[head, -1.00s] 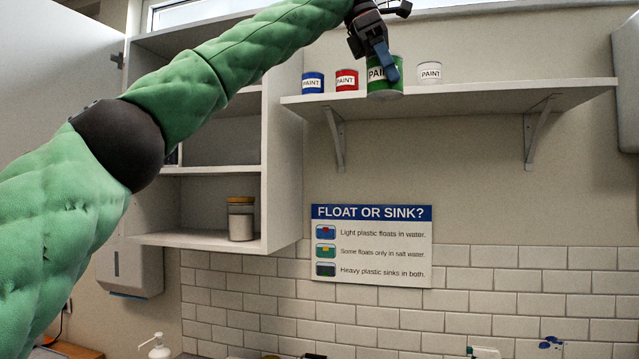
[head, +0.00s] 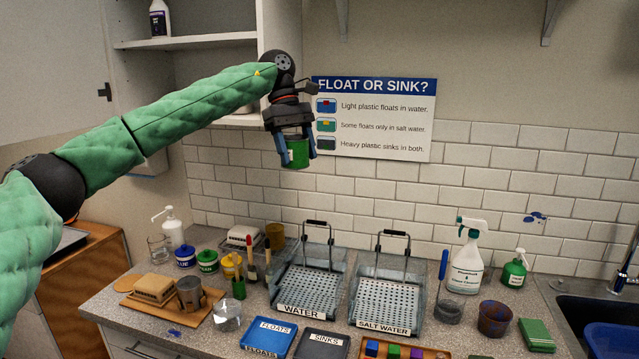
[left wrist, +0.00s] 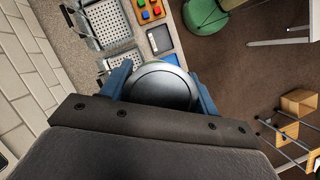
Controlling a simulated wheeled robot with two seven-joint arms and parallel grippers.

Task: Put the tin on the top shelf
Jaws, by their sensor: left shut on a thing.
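The green tin (head: 296,154) hangs between the blue fingers of my left gripper (head: 297,152), in front of the wall and well above the counter. My left gripper is shut on it. In the left wrist view the tin (left wrist: 160,88) shows its round, dark top between the two fingers, about upright. The wall shelf is out of the head view; only the lower parts of its brackets (head: 548,20) show at the top edge. My right gripper is not in view.
A wall cabinet (head: 190,42) with a bottle stands left of the gripper, close beside it. The float-or-sink poster (head: 374,118) is on the wall at right. Below, the counter is crowded with water tanks (head: 310,285), paint pots, a spray bottle (head: 467,262) and trays.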

